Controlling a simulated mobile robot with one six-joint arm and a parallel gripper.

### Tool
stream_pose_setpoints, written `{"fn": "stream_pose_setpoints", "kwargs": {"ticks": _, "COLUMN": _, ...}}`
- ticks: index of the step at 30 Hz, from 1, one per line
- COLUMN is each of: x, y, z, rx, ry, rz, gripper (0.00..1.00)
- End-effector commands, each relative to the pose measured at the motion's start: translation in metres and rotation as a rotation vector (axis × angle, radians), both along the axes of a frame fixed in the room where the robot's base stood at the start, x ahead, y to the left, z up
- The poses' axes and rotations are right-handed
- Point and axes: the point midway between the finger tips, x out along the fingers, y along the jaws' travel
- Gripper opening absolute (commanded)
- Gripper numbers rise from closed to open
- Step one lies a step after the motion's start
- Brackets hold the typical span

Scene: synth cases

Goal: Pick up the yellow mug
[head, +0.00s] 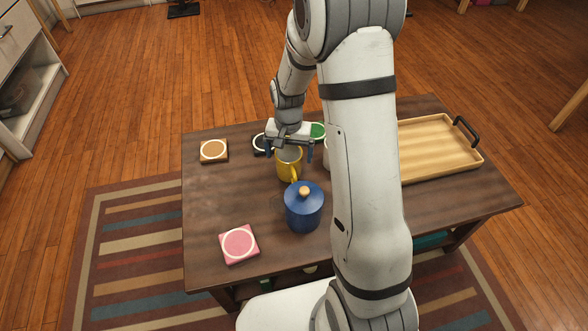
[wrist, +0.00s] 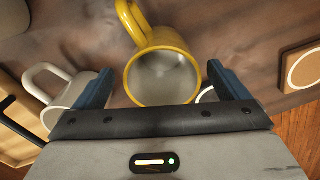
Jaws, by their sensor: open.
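The yellow mug (head: 286,170) stands upright on the dark wooden table, just behind the blue pot, with its handle toward the front. In the wrist view the yellow mug (wrist: 160,75) shows its pale grey, empty-looking inside, with the handle at the upper left. My gripper (head: 290,148) is open at the mug's far side, close to its rim. In the wrist view the blue fingers of my gripper (wrist: 162,88) lie left and right of the mug's rim, with gaps on both sides. Whether the fingertips reach below the rim I cannot tell.
A blue lidded pot (head: 304,210) stands in front of the mug. A white mug (wrist: 62,92) is left of my fingers in the wrist view. Pink (head: 239,243), brown (head: 214,151) and green (head: 317,130) coasters lie around. A wooden tray (head: 440,172) is at right. The table's left middle is clear.

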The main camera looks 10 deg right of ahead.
Motion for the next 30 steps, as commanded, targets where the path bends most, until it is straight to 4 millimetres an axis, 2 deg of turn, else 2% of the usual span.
{"fn": "stream_pose_setpoints", "kwargs": {"ticks": 10, "x": -0.003, "y": 0.004, "z": -0.048, "rx": -0.001, "ry": 0.001, "rz": 0.002, "gripper": 0.94}}
{"fn": "stream_pose_setpoints", "kwargs": {"ticks": 18, "x": -0.003, "y": 0.004, "z": -0.049, "rx": 0.001, "ry": -0.001, "rz": 0.002, "gripper": 0.94}}
{"fn": "stream_pose_setpoints", "kwargs": {"ticks": 30, "x": -0.003, "y": 0.005, "z": -0.049, "rx": 0.0, "ry": -0.001, "rz": 0.003, "gripper": 0.62}}
